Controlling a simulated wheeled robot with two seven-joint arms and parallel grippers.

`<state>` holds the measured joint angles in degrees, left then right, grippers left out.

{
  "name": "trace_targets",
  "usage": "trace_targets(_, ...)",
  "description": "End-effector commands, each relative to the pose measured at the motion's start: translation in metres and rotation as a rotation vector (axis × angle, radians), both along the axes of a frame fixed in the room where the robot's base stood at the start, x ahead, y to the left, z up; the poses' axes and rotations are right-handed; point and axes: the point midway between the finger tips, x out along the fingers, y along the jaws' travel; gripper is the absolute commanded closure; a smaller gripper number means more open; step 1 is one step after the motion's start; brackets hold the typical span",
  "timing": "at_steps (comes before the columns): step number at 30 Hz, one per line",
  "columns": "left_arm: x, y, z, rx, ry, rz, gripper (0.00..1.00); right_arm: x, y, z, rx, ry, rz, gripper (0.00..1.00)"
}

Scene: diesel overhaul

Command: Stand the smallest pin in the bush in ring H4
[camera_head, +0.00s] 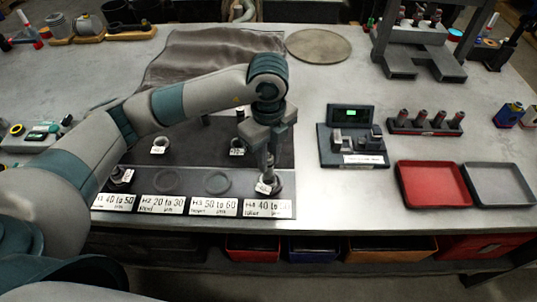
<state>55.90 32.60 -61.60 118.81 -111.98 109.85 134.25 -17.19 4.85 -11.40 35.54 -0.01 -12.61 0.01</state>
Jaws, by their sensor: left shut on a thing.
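My left gripper (268,160) points down over ring H4 at the right end of the ring strip and is shut on a thin pin, mostly hidden between the fingers. A bush (276,187) sits in ring H4, just below the fingertips. A small white tag (263,188) shows at its left side. The H4 label (267,209) lies in front. I cannot tell whether the pin's lower end is inside the bush or just above it. My right gripper is not in view.
Rings H2 (168,181) and H3 (217,183) look empty; a bush (122,176) is at H1. Two tagged bushes (160,146) (238,146) stand behind. Right are a gauge with a green display (350,115), a pin rack (425,127), a red tray (402,189) and a grey tray (528,200).

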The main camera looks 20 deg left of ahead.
Motion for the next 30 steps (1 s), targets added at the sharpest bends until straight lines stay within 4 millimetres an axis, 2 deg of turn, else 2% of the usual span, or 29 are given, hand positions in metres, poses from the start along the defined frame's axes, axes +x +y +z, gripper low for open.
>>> trace_targets(18, 0.000, 0.000, -0.038, 0.001, -0.001, 0.000, 1.00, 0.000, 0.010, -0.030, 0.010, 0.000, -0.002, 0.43)
trace_targets(30, 0.000, 0.000, -0.050, 0.000, -0.001, 0.000, 1.00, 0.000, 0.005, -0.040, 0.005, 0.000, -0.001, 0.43)
